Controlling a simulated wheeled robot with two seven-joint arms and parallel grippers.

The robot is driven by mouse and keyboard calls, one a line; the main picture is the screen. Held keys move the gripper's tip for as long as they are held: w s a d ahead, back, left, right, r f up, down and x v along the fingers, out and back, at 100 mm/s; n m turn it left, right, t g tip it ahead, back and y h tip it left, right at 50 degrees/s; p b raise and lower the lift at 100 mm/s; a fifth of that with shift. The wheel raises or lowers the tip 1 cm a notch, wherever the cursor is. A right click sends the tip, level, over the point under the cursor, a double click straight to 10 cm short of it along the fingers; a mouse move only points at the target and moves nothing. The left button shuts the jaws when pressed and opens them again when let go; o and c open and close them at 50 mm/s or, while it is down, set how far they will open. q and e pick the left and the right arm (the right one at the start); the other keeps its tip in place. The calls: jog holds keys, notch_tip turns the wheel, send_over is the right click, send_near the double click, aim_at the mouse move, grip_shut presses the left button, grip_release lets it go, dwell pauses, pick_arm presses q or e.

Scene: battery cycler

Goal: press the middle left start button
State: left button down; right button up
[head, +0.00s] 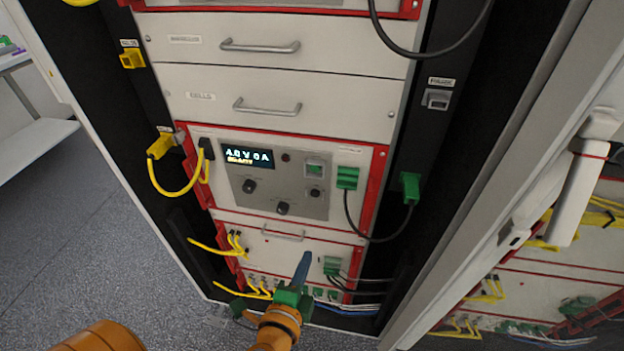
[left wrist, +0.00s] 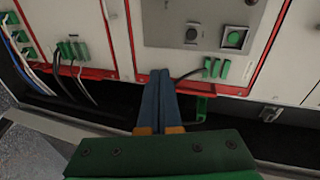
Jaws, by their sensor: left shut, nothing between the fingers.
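The cycler unit's grey control panel (head: 270,180) carries a lit display (head: 248,156), two black knobs, a switch and a small button (head: 315,194) at its lower right. No label on the button is readable. My left gripper (head: 306,257) is shut and empty, its blue fingers pointing up in front of the lower unit, below the panel. Its closed fingers show in the left wrist view (left wrist: 160,76), apart from the button. My right gripper is out of view.
A green plug (head: 347,178) with a black cable is right of the panel, and another (head: 411,187) hangs on the rack post. Yellow cables (head: 178,190) loop at left. Drawers with handles (head: 260,46) are above. An open cabinet door (head: 500,200) stands at right.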

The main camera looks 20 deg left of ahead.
pick_arm(q)
notch_tip(320, 180, up, 11)
jog(key=a+t+y, duration=0.1)
jog(key=t+y, duration=0.1)
jog(key=shift+a+f+t, duration=0.15)
jog(key=shift+a+t, duration=0.15)
jog(key=p, duration=0.3)
send_near(315, 169)
jog(key=p+x, duration=0.1)
jog(key=x, duration=0.5)
jog(key=shift+p, duration=0.3)
jog(key=shift+w+a, duration=0.2)
jog(key=shift+w, duration=0.25)
